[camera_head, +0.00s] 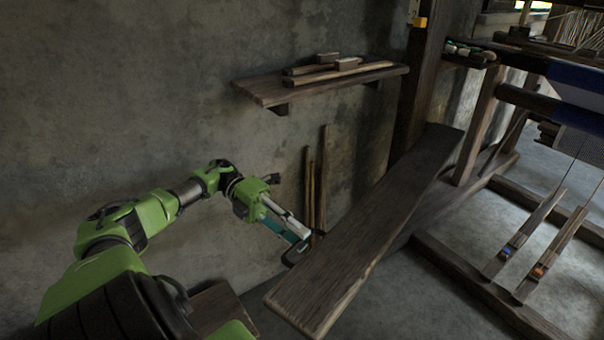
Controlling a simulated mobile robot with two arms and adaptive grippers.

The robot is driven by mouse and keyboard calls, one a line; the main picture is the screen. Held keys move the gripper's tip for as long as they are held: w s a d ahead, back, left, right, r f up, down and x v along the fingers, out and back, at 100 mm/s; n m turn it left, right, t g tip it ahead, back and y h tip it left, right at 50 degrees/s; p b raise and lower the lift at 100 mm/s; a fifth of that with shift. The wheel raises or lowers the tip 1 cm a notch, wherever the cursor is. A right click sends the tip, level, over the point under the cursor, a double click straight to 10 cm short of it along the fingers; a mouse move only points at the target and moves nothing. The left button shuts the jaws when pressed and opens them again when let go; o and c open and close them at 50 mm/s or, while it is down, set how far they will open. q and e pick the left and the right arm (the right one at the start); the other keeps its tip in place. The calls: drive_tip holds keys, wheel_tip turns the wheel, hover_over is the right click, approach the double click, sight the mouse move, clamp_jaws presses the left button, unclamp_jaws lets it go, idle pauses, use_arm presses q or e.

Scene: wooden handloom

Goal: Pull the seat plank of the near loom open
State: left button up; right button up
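The seat plank (365,235) is a long, dark wooden board of the near loom. It runs diagonally from the lower middle of the head view up to the loom's dark post (418,80). Its near end points toward me over the floor. My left gripper (296,250) is at the plank's left edge, near that end. Its dark tips are close to the edge, but I cannot tell whether they touch or grip it, or whether they are open. My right gripper is not in view.
A wall shelf (270,91) holding wooden pieces is above the plank. Thin sticks (316,190) lean on the wall behind my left gripper. The loom frame and two treadles (517,248) are at right. Grey floor (415,300) shows right of the plank.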

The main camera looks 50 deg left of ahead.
use_arm(q)
drive_tip(key=v, duration=0.5)
drive_tip(key=shift+a, duration=0.25)
drive_tip(key=shift+s, duration=0.1)
idle(0.3)
